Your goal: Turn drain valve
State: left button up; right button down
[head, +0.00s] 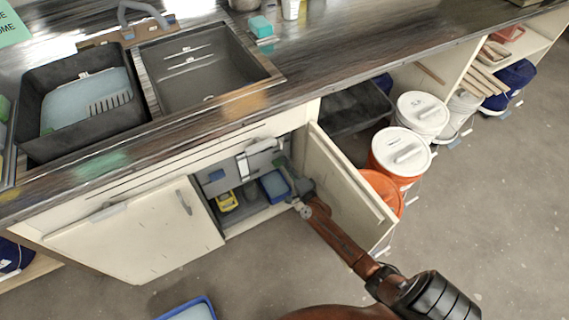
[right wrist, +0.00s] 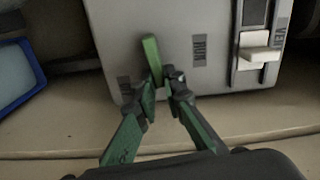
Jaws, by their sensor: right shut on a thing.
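The drain valve shows in the right wrist view as a green lever (right wrist: 151,55) on the front of a grey box (right wrist: 185,25), near its lower edge. The lever stands nearly upright, tilted slightly. My right gripper (right wrist: 163,82) is shut on the lower part of the green lever. In the head view my right gripper (head: 290,180) reaches into the open cabinet under the sink, in front of the grey box (head: 258,160); the lever is too small to make out there. My left gripper is not in view.
The open cabinet door (head: 345,190) stands close to the right of my arm. A blue tray (head: 274,187) and a yellow item (head: 227,201) lie inside the cabinet. A white slider (right wrist: 258,48) sits on the box. Buckets (head: 401,152) stand right of the door.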

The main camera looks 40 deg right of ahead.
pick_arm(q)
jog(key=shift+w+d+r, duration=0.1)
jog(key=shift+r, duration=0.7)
pick_arm(e)
jog(key=shift+f+m, duration=0.25)
jog(key=shift+m, duration=0.55)
jog(key=c, duration=2)
grip_release()
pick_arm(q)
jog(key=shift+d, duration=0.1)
pick_arm(e)
jog(key=s, duration=0.4)
jog(key=s+a, duration=0.1)
jog(key=s, duration=0.7)
jog(key=shift+a, duration=0.4)
